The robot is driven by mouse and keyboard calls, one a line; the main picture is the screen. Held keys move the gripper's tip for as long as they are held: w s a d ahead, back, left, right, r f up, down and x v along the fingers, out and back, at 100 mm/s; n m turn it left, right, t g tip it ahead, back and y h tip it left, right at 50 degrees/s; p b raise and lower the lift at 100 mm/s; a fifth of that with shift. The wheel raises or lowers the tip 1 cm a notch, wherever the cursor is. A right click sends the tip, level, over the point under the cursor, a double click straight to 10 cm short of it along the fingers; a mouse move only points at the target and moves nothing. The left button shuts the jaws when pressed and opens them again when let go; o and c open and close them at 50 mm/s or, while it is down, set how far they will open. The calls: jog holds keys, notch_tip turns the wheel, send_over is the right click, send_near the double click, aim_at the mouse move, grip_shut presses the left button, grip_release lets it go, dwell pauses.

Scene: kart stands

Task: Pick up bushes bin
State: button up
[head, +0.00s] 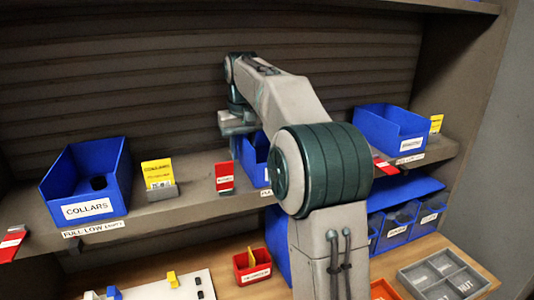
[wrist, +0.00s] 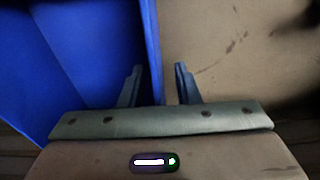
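In the head view, a blue bin (head: 257,152) stands in the middle of the shelf, mostly hidden behind my arm. Its label is covered, so I cannot read whether it says bushes. Another blue bin (head: 392,128) to the right has a label too small to read. My gripper (head: 238,128) is at the left side of the middle bin. In the wrist view my gripper (wrist: 158,78) is open, with one finger on each side of a blue bin wall (wrist: 151,50). I cannot tell whether the fingers touch the wall.
A blue COLLARS bin (head: 88,180) stands at the left of the shelf (head: 195,190). A yellow card (head: 158,174) and a red card (head: 225,177) stand between the bins. Below are a red bin (head: 252,267), a grey tray (head: 445,276) and several small blue bins (head: 395,228).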

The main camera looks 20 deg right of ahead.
jog(key=shift+f, duration=0.1)
grip_shut()
dwell(0.3)
